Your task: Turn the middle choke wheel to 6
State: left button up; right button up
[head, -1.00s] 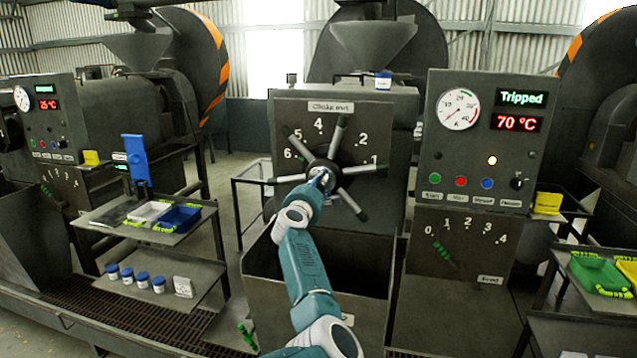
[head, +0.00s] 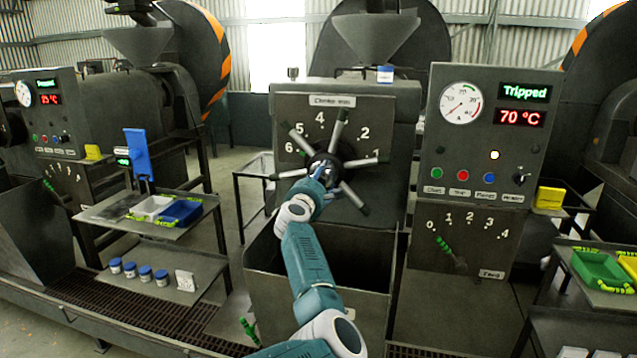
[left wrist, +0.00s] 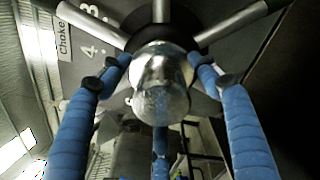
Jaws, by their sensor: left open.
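The middle choke wheel (head: 345,136) is a dark hub with several metal spokes, on a grey panel labelled "Choke" with numbers running from 1 at the right to 6 at the left. My left gripper (head: 324,176) is at the wheel's hub in the head view. My arm covers the lower part of the wheel. My right gripper is not in view.
A control panel (head: 480,180) reading "Tripped" and 70 °C stands to the right. An open grey bin (head: 262,258) lies below the wheel. Side tables hold trays at left (head: 110,214) and right (head: 627,305). Blue-lidded jars (head: 130,271) stand on the lower left shelf.

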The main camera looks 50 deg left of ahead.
pick_arm(q)
jog(key=v, duration=1.1)
jog(key=shift+s+d, duration=0.15)
jog(key=shift+s, duration=0.15)
